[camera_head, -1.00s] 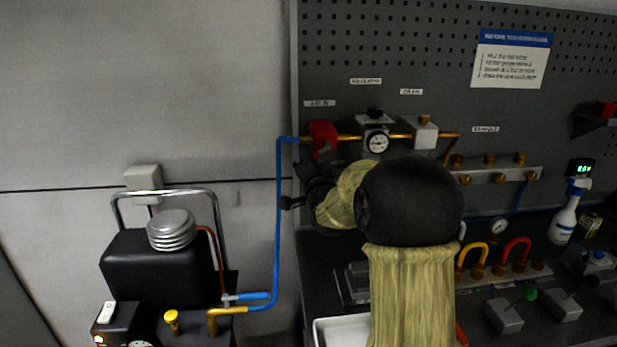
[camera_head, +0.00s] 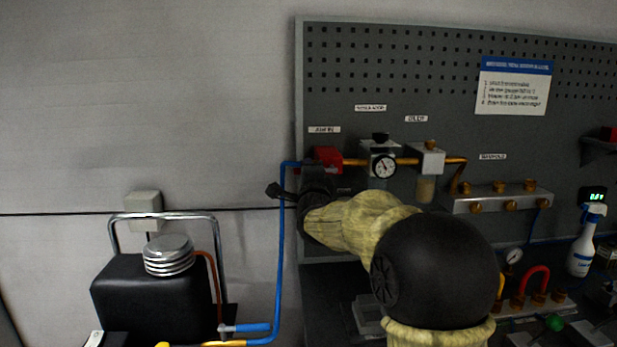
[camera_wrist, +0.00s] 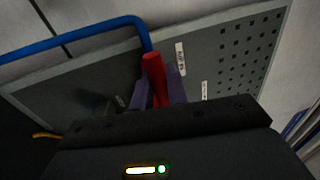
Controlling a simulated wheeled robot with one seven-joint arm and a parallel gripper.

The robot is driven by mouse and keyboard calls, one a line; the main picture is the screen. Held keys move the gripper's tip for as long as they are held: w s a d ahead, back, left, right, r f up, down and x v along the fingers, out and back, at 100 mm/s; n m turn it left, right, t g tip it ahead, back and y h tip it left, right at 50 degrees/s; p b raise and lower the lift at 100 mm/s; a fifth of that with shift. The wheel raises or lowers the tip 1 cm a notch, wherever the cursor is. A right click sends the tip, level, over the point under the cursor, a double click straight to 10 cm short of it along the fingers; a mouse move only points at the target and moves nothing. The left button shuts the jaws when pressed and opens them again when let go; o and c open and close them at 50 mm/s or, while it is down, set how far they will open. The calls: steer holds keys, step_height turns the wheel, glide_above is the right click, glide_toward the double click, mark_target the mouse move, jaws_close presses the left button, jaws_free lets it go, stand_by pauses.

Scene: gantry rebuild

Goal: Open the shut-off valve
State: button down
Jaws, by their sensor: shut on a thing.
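The shut-off valve (camera_head: 328,156) is a red part at the left end of the brass pipe on the pegboard, under a small label. The blue hose bends into it from the left. My gripper (camera_head: 318,178) is at the valve in the head view, its fingers mostly hidden by the dark wrist. In the wrist view, a red valve handle (camera_wrist: 154,70) stands between the two purplish fingers of my gripper (camera_wrist: 158,92), which are closed on it. The valve body behind the handle is largely hidden.
A regulator with a round gauge (camera_head: 384,166) and a grey block with a bowl (camera_head: 427,160) sit right of the valve. A brass-fitted manifold (camera_head: 497,201) is farther right. The blue hose (camera_head: 281,240) runs down to a black tank (camera_head: 150,295).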

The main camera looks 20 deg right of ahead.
steer(key=c, duration=1.5)
jaws_free()
steer(key=shift+o, duration=0.2)
steer(key=b+v, duration=0.3)
steer(key=v, duration=1.4)
steer(key=shift+s+b, duration=0.2)
steer(key=shift+b, duration=0.15)
steer(key=shift+w+f, duration=0.1)
steer(key=shift+f, duration=0.05)
